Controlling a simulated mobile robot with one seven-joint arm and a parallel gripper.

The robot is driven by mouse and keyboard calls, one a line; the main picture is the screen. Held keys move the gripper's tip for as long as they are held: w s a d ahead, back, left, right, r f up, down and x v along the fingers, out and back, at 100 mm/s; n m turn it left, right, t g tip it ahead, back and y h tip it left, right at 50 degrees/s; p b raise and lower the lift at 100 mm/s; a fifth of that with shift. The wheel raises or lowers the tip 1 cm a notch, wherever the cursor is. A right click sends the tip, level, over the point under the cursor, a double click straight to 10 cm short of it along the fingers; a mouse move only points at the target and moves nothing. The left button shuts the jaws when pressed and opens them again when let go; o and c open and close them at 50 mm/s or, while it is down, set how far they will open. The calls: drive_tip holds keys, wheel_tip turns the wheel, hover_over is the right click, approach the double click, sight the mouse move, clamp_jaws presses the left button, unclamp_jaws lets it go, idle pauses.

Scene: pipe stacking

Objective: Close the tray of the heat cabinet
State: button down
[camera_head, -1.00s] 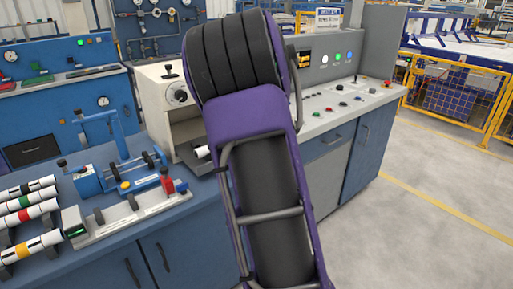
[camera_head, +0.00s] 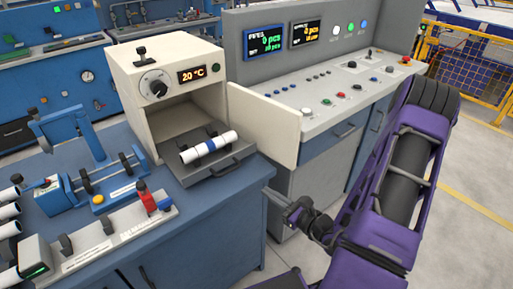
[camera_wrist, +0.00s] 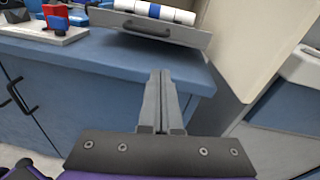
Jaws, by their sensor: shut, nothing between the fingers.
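The heat cabinet (camera_head: 190,68) is a cream box with a knob and a display reading 20 °C. Its door (camera_head: 262,122) stands open to the right. Its grey tray (camera_head: 222,174) is pulled out at the front, with a handle on its front face, and bears a white pipe with a blue band (camera_head: 209,146). The tray front (camera_wrist: 160,27) also shows at the top of the wrist view. My gripper (camera_head: 292,204) is shut and empty, to the right of and below the tray. In the wrist view my gripper (camera_wrist: 160,75) points towards the tray front, apart from it.
A blue workbench (camera_head: 215,225) carries the cabinet. A clamp device with a blue lever (camera_head: 65,140) and a fixture with a red block (camera_head: 100,235) stand to its left. The control console (camera_head: 325,115) is behind the open door.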

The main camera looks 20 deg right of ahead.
drive_tip(key=w+d+r+m+t+h, duration=0.1)
drive_tip(key=d+r+m+t, duration=0.1)
approach(241, 155)
drive_tip(key=x, duration=0.7)
drive_tip(key=shift+r, duration=0.1)
idle(0.3)
